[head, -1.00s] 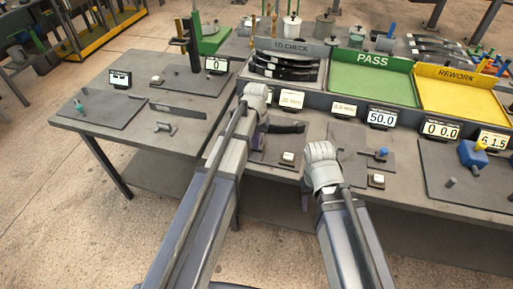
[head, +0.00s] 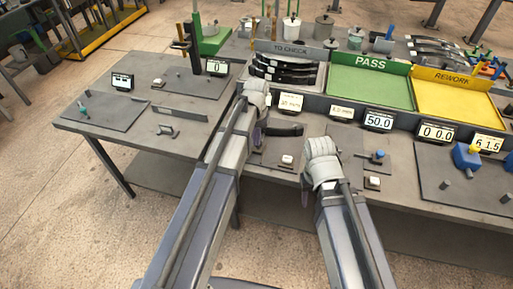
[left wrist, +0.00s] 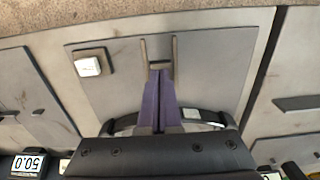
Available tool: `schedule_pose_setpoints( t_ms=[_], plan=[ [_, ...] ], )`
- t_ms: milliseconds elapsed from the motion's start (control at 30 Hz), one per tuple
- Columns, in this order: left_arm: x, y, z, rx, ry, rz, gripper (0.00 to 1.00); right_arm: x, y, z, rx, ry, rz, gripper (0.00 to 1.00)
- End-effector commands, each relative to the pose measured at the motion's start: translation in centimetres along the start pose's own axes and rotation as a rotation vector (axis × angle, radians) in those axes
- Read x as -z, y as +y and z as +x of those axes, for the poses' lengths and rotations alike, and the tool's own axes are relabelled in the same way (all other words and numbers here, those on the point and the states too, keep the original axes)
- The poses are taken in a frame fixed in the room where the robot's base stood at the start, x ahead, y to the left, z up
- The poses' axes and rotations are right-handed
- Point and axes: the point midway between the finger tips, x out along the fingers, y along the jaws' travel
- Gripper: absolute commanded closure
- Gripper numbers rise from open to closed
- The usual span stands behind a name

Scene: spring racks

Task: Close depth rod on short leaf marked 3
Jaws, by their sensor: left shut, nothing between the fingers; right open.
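My left gripper (head: 257,136) is over a grey plate on the bench. In the left wrist view its purple fingers (left wrist: 160,103) are shut together with nothing between them. A dark curved leaf (head: 284,130) lies by it; in the left wrist view the leaf (left wrist: 122,124) shows on both sides of the fingers, with a small pale tag (left wrist: 191,116) whose mark I cannot read. Two upright posts (left wrist: 175,58) stand ahead of the fingertips with a short dark bar (left wrist: 160,64) between them. I cannot tell which part is the depth rod. My right gripper (head: 305,196) is open and empty.
A white-topped button block (head: 286,160) sits on the plate (left wrist: 108,90). Behind are a TO CHECK rack (head: 290,49) of dark leaves, a green PASS tray (head: 370,85), a yellow REWORK tray (head: 455,100) and display boxes (head: 378,120). A blue block (head: 466,157) stands right.

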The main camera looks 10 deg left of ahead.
Motion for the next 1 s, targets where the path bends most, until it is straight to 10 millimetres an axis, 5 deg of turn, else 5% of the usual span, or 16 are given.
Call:
schedule_pose_setpoints(
  t_ms=[433,800,867,1000],
  plan=[
    [0.0,0.0,-2.9,0.0,-0.001,0.0,1.0,-0.2,0.3,-2.8,0.0,0.0,-0.001,0.5],
    [-0.2,0.1,-3.0,0.0,-0.001,0.001,1.0,-0.2,0.3,-2.9,0.0,0.0,-0.001,0.5],
    [-1.0,0.7,-3.0,0.003,-0.003,0.012,1.0,-0.2,0.3,-2.9,0.0,0.0,-0.001,0.5],
    [-6.2,4.4,-3.0,0.026,-0.016,0.088,1.0,-0.2,0.3,-2.9,0.0,0.0,-0.001,0.5]
  ],
)
